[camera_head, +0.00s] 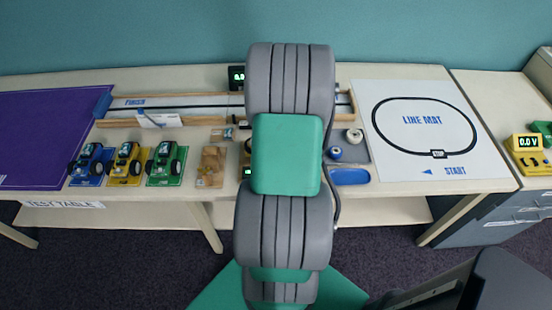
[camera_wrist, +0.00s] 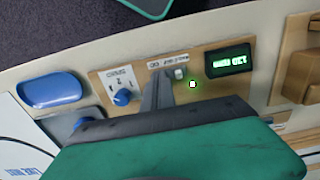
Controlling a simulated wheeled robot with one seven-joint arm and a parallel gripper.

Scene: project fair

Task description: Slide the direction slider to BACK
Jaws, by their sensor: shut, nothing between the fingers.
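In the wrist view a wooden control panel (camera_wrist: 205,75) lies on the table, seen upside down. On it a small pale slider knob (camera_wrist: 180,73) sits below a printed label, which is too small to read surely. A blue rotary knob (camera_wrist: 123,97) is at the panel's left, and a lit green display (camera_wrist: 232,62) at its right. My gripper (camera_wrist: 157,77) is shut and empty, its fingertips over the panel just left of the slider knob. I cannot tell whether they touch it. In the head view my arm hides the gripper and most of the panel.
A blue tray (camera_wrist: 53,89) lies beside the panel; it also shows in the head view (camera_head: 349,177). Small blue, yellow and green cars (camera_head: 126,164) stand left on the table. A wooden-sided track (camera_head: 180,106) runs behind. The line mat (camera_head: 400,150) lies right.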

